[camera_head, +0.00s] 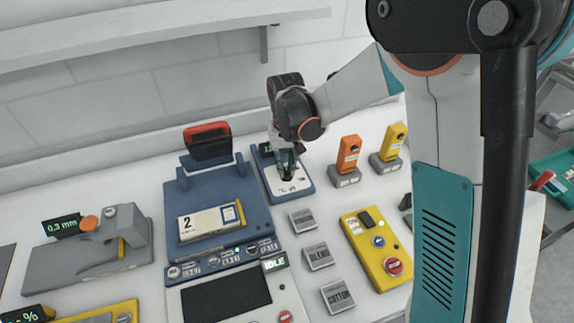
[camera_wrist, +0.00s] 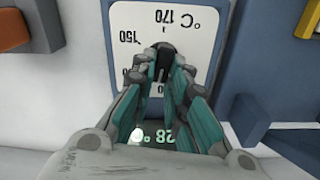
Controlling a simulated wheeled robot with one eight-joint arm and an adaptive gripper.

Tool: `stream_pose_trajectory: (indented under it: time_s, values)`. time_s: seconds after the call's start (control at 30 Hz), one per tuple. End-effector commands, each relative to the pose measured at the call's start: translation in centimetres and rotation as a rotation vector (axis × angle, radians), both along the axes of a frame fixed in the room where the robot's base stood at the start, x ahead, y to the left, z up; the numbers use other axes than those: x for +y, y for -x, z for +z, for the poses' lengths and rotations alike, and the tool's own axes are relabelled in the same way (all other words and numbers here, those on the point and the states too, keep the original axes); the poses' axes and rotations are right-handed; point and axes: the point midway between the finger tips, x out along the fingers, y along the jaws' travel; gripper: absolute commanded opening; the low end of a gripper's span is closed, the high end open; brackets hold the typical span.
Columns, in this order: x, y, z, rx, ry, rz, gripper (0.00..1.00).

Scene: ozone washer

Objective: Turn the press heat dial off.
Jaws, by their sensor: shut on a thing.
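The press heat dial is a small black knob (camera_wrist: 163,52) on a white scale plate (camera_wrist: 200,22) in a blue housing (camera_head: 308,190). In the wrist view the plate appears upside down, with 150, 170 and °C legible. My gripper (camera_wrist: 163,70) has its teal-padded fingers closed around the knob. Most of the knob and part of the scale are hidden behind the fingers, so the setting cannot be read. In the head view my gripper (camera_head: 288,173) points down onto the plate. A lit green display (camera_wrist: 160,137) shows partly below the fingers.
Orange (camera_head: 348,158) and yellow (camera_head: 392,142) handheld devices stand to the right of the dial. The blue press (camera_head: 215,188) is close on its left. Grey labelled blocks (camera_head: 318,256) and a yellow control box (camera_head: 376,248) lie in front. A wall shelf (camera_head: 160,28) is behind.

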Motion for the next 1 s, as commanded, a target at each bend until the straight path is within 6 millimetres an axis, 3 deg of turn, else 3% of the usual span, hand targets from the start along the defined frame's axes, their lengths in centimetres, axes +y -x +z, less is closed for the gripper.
stream_pose_trajectory:
  time_s: [0.4, 0.93, 0.97, 1.0]
  values:
    - [0.23, 0.00, 0.04, -0.001, -0.001, 0.176, 0.00]
    - [0.25, 0.00, 0.05, -0.001, 0.000, 0.197, 0.00]
    - [0.25, 0.00, 0.05, -0.001, 0.000, 0.197, 0.21]
    - [0.24, -0.01, 0.04, -0.001, 0.000, 0.197, 0.30]
